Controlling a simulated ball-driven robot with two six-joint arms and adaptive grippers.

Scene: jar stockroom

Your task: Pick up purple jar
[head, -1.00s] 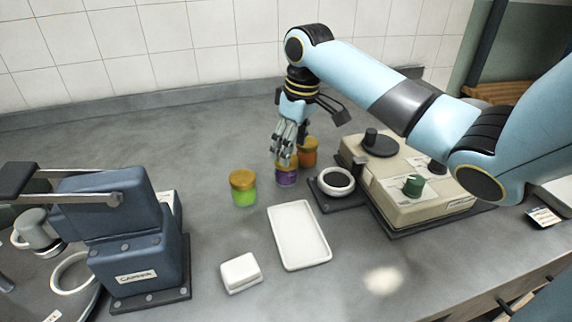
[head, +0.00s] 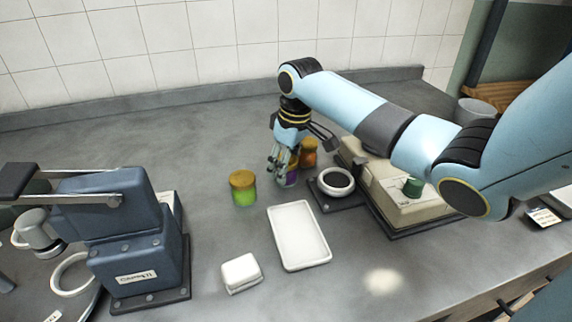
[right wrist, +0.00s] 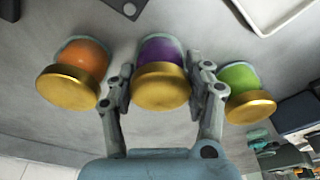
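The purple jar (head: 292,178) with its gold lid (right wrist: 160,88) stands on the grey bench, partly hidden by my right gripper in the head view. My right gripper (head: 284,168) is down at the jar. In the right wrist view its two fingers (right wrist: 160,75) are spread, one on each side of the purple jar (right wrist: 162,52). I cannot tell whether the fingers touch it. My left gripper is not in view.
An orange jar (head: 309,157) stands close behind to the right, a green jar (head: 243,190) to the left. A white ring on a dark base (head: 336,182) and a beige device (head: 395,190) are at right. A white tray (head: 299,236) lies in front; a blue machine (head: 128,240) stands left.

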